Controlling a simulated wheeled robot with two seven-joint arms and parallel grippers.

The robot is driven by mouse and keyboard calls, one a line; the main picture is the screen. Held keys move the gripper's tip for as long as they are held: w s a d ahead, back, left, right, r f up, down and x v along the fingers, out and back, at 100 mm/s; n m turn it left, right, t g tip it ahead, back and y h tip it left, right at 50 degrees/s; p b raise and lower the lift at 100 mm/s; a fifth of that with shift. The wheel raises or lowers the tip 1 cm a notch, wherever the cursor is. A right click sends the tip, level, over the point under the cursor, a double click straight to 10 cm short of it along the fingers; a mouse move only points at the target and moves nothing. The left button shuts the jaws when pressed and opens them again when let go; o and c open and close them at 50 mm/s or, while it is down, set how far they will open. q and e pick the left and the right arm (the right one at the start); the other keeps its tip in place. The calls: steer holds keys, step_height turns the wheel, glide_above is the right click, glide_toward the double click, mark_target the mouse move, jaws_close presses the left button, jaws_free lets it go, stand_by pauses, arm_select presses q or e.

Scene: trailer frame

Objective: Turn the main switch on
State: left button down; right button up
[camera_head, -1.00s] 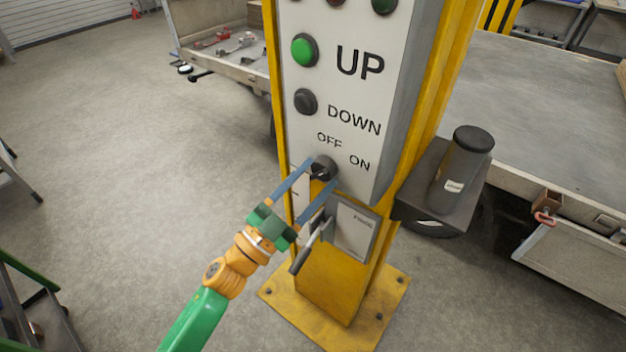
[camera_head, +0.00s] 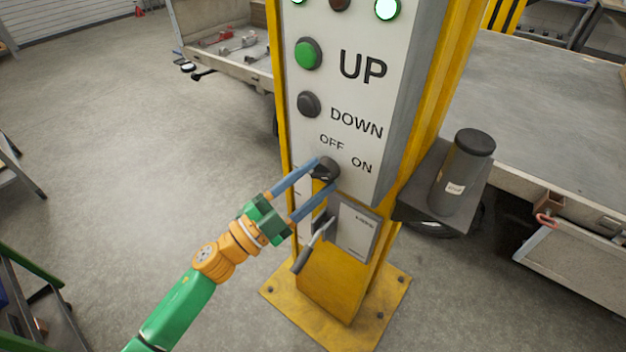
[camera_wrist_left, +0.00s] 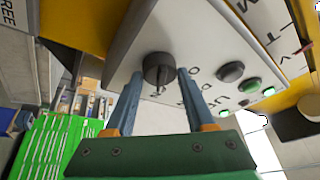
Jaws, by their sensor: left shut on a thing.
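The main switch is a black rotary knob (camera_head: 326,167) below the OFF and ON labels on the white panel (camera_head: 352,95) of a yellow post. In the left wrist view the knob (camera_wrist_left: 159,68) sits between the blue fingertips. My left gripper (camera_head: 324,175) comes in from the lower left and is shut on the knob, one finger on each side. The fingers hide part of it. The knob is turned toward the ON side. A green lamp (camera_head: 386,9) at the panel's top is lit. My right gripper is not in view.
A lever handle (camera_head: 313,246) sticks out just below my left gripper. A dark holder with a cylinder (camera_head: 464,172) stands right of the post. Green UP (camera_head: 308,53) and black DOWN (camera_head: 308,104) buttons sit above the knob. The floor at left is open.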

arm_select(q)
steer(key=shift+c, duration=1.7)
jaws_free()
steer(key=shift+o, duration=0.5)
steer(key=shift+w, duration=0.15)
steer(key=shift+f, duration=0.1)
steer(key=b+v, duration=0.2)
steer(key=v, duration=0.5)
steer(key=shift+b, duration=0.35)
steer(key=shift+d, duration=0.1)
